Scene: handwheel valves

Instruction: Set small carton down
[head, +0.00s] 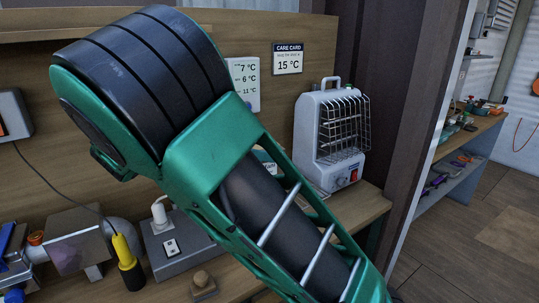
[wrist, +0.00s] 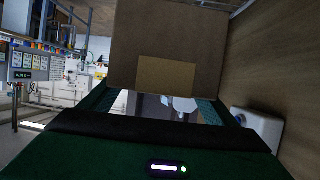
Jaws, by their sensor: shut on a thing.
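The small carton (wrist: 168,40) is a plain brown box with a paler tan patch (wrist: 166,76) on its lower part. It fills the upper middle of the wrist view. My gripper (wrist: 160,104) is shut on it, with a dark green finger on each side of its lower part. Beneath the carton, between the fingers, a gap shows pale, blurred shapes. I cannot tell whether the carton touches any surface. In the head view my green and black arm crosses the middle, and neither the carton nor the gripper shows there.
In the head view a white heater (head: 331,137) with a wire guard stands on the wooden bench (head: 372,205). A grey socket box (head: 177,243), a yellow-handled tool (head: 128,262) and a wooden knob (head: 202,282) are at the lower left. A wooden panel (wrist: 280,60) rises right of the carton.

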